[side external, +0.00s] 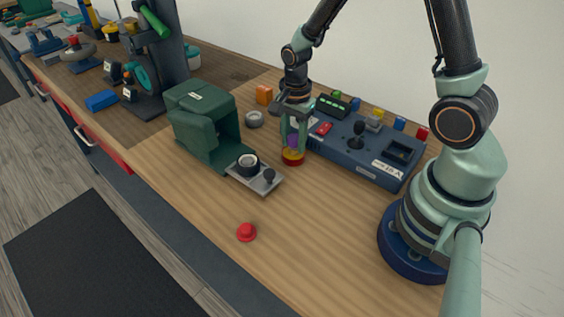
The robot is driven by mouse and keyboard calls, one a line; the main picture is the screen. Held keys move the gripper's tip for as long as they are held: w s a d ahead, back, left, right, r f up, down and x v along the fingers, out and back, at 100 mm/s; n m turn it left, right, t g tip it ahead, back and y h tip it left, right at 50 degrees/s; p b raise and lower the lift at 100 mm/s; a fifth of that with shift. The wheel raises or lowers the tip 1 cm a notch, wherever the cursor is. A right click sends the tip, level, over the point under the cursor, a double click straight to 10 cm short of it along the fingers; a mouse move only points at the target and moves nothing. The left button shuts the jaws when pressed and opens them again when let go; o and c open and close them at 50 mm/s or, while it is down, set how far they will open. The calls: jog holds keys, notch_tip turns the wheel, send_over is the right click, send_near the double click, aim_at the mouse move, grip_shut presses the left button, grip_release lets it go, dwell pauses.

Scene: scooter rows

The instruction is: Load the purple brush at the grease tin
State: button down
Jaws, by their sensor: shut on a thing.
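My gripper (294,132) points down near the middle of the bench, shut on the purple brush (292,141). Only a small purple part shows between the fingers; the rest is hidden by them. The grease tin (292,160), a small round red tin with yellow at its top, stands on the wood directly below. The brush is over the tin's mouth; I cannot tell whether its tip touches the grease.
A blue-grey control panel (340,158) with a joystick stands close right of the tin. A green machine (203,122) with a metal plate (268,189) is at left. A red knob (246,232) lies in front. Bare wood lies around the knob.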

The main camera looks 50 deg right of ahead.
aim_at(294, 137)
jog(key=shift+r, duration=3.5)
